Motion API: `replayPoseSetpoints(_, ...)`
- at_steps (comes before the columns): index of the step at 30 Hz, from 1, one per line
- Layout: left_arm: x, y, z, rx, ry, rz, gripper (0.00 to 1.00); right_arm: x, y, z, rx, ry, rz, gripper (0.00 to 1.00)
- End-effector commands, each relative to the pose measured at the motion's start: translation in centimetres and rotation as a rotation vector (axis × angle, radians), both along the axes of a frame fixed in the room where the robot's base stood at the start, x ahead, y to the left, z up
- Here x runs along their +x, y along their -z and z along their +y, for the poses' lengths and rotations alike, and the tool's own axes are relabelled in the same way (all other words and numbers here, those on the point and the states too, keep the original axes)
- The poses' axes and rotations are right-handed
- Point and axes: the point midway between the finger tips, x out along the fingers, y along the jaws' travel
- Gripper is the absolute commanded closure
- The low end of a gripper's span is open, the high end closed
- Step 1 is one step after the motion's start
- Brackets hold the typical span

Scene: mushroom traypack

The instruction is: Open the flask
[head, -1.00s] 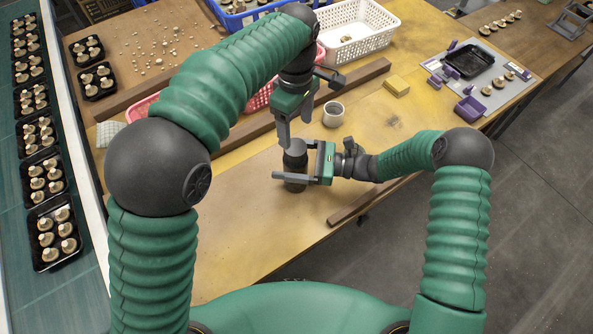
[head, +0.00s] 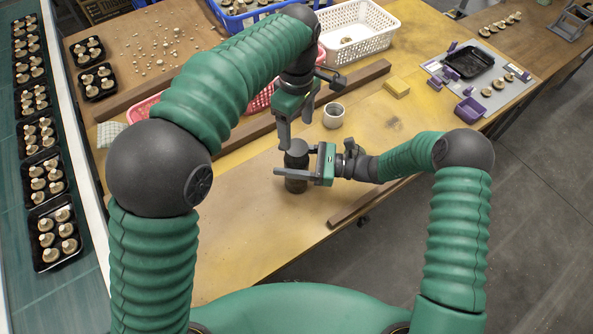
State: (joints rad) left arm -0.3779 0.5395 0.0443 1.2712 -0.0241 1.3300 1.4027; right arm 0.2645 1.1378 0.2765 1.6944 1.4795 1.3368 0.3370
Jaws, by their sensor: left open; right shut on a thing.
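The dark flask (head: 296,185) stands upright on the wooden table, with its round grey lid (head: 299,146) on top. My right gripper (head: 296,172) comes from the right and is shut around the flask's body below the lid. My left gripper (head: 296,130) points down from above, its fingers open beside and just above the lid. Part of the flask is hidden behind the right gripper's fingers. I cannot tell whether a left finger touches the lid.
A yellow sponge (head: 397,87), a white basket (head: 386,37) and a red basket (head: 140,109) lie farther back. Wooden bars (head: 350,82) cross the table. The table front left of the flask is clear.

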Motion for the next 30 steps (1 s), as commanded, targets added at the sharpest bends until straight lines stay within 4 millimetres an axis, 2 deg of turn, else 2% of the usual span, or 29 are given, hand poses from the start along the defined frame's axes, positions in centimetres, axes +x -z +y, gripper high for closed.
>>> replayPoseSetpoints(4,-0.02,0.09,-0.01,0.001,0.097,0.003,0.31,-0.02,0.00,0.05,0.001,-0.001,0.000,1.00)
replayPoseSetpoints(8,-0.08,0.27,-0.02,0.003,0.397,0.009,0.31,-0.02,0.00,0.06,0.001,-0.001,0.000,1.00)
replayPoseSetpoints(30,-0.04,0.41,-0.18,-0.020,2.871,0.024,0.31,-0.05,-0.01,0.11,0.001,-0.001,0.000,1.00)
